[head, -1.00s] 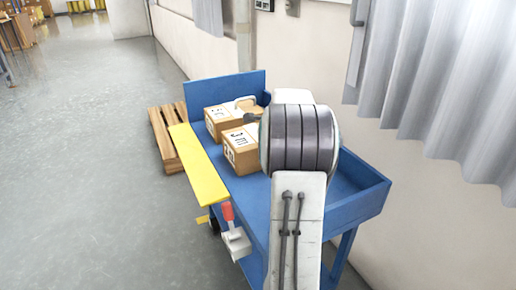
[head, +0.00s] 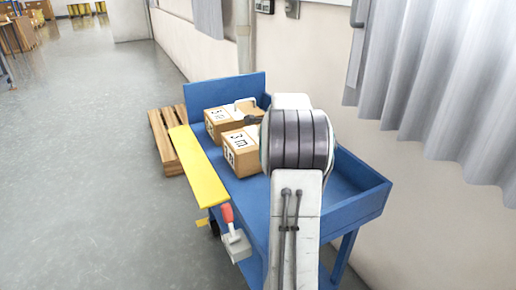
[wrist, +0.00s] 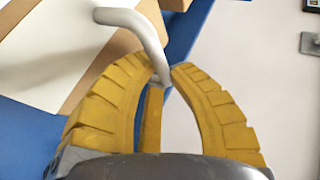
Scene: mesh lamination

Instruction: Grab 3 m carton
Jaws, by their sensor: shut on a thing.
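The 3 m carton (head: 240,148) is a brown box with a white label. It sits on the blue cart, just left of my arm in the head view. My gripper (wrist: 166,80) has yellow ribbed fingers, shut at the tips on the lower end of a white curved handle (wrist: 138,22). Brown carton edges and a white label (wrist: 50,55) fill the upper left of the wrist view. I cannot tell which carton the handle belongs to. In the head view my arm hides most of the gripper.
A second labelled carton (head: 217,118) stands behind the 3 m carton. The blue cart (head: 365,195) has a raised rim and a yellow board (head: 197,165) along its left side. A wooden pallet (head: 163,140) lies to the left. A wall rises close on the right.

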